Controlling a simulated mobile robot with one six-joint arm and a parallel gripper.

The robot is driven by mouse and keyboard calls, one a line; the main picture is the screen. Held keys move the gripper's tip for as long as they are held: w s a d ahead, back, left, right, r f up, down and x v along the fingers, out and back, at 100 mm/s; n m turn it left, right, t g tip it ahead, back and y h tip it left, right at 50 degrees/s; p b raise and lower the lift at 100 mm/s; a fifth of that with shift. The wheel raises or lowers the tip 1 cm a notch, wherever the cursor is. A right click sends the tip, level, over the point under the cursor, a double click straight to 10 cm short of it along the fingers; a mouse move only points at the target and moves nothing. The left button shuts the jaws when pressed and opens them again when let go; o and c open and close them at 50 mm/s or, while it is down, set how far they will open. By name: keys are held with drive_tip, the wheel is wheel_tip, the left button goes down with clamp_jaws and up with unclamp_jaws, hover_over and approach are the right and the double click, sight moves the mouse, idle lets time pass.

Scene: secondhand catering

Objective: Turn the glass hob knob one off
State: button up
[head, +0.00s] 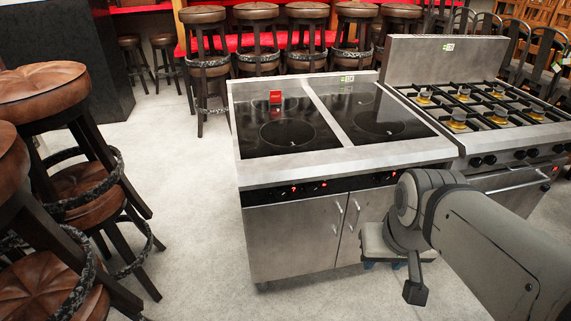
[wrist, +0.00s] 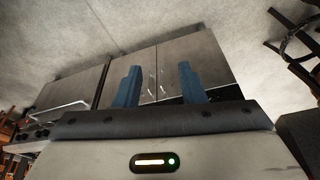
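The glass hob (head: 310,125) is a steel cabinet unit with two black glass panels. My gripper (head: 383,265) is in front of the unit's right door, below the strip, partly hidden behind my arm. In the wrist view, its two blue fingers (wrist: 159,66) stand apart with nothing between them, and the cabinet doors (wrist: 155,70) show behind. The hob knobs cannot be made out in the wrist view.
A gas range (head: 490,110) with several burners and knobs stands against the hob's right side. Brown stools (head: 45,90) crowd the left, and more stand behind. The floor (head: 190,200) left of the hob is clear.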

drive_tip(key=shift+o, duration=0.4)
drive_tip(key=shift+d, duration=0.1)
drive_tip(key=shift+o, duration=0.7)
drive_tip(key=shift+w+f+b, duration=0.25)
drive_tip(key=shift+b, duration=0.05)
drive_tip(key=o, duration=0.3)
drive_tip(key=w+a+f+t+b, duration=0.1)
drive_tip(key=w+f+t+b, duration=0.1)
drive_tip(key=w+f+b, duration=0.2)
drive_tip(key=w+a+f+t+b, duration=0.1)
drive_tip(key=w+f+b, duration=0.4)
drive_tip(key=w, duration=0.5)
drive_tip(key=shift+a+t+b, duration=0.25)
drive_tip(key=shift+t+b, duration=0.1)
drive_tip(key=shift+t, duration=0.05)
drive_tip(key=n+t+y+b, duration=0.1)
drive_tip(key=t+y+b, duration=0.7)
drive_tip(key=b, duration=1.3)
approach(281, 196)
drive_tip(key=a+f+t+h, duration=0.1)
drive_tip(key=a+t+h, duration=0.1)
drive_tip(key=x, duration=0.4)
drive_tip(key=b+x, duration=0.1)
drive_tip(key=x, duration=0.3)
drive_tip(key=shift+w+d, duration=0.2)
drive_tip(key=shift+r, duration=0.1)
